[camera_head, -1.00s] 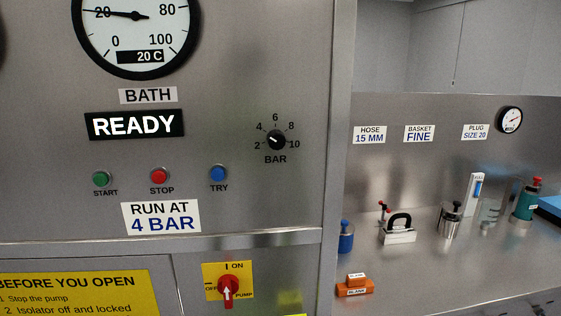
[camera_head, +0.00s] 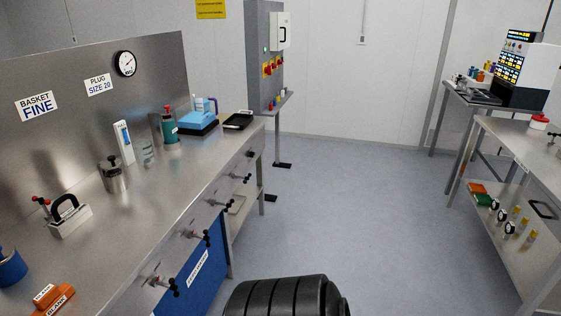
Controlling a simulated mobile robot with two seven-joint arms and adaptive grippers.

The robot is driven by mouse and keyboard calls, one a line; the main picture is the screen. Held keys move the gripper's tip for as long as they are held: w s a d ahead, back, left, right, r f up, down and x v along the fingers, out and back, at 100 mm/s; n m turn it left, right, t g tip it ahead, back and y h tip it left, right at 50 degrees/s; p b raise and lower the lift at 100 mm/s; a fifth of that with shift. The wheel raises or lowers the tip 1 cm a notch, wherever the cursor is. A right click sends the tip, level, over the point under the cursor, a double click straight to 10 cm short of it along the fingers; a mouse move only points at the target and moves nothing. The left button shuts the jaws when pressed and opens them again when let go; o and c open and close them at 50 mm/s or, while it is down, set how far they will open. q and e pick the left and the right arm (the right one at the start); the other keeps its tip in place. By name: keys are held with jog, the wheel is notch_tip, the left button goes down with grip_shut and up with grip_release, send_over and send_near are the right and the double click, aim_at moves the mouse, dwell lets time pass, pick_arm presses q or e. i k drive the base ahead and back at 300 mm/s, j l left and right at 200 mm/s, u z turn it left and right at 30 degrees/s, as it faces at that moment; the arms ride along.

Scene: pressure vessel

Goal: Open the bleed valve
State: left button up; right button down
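No part in view is labelled as a bleed valve, and I cannot tell whether it is here. Several small taps with black handles stick out along the front edge of the steel bench (camera_head: 205,172), the nearest tap (camera_head: 163,282) at the lower left and another tap (camera_head: 195,234) farther along. Neither of my grippers shows in this view.
On the bench stand a metal canister (camera_head: 113,177), a green bottle (camera_head: 169,128), a blue box (camera_head: 198,124) and orange blocks (camera_head: 52,298). A grey cabinet (camera_head: 264,60) with red switches stands behind. Another bench (camera_head: 525,150) is at right.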

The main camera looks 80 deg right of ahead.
aim_at(228, 205)
jog(key=l+z, duration=0.1)
jog(key=z, duration=2.15)
jog(key=i+l+u, duration=0.1)
jog(key=i+l, duration=0.2)
jog(key=i+l+u, duration=0.1)
jog(key=i+l, duration=0.15)
jog(key=l, duration=0.15)
jog(key=i+l+u, duration=0.1)
jog(key=i+l, duration=0.15)
jog(key=l, duration=0.15)
jog(key=i+l+u, duration=0.1)
jog(key=l, duration=0.3)
jog(key=i, duration=0.1)
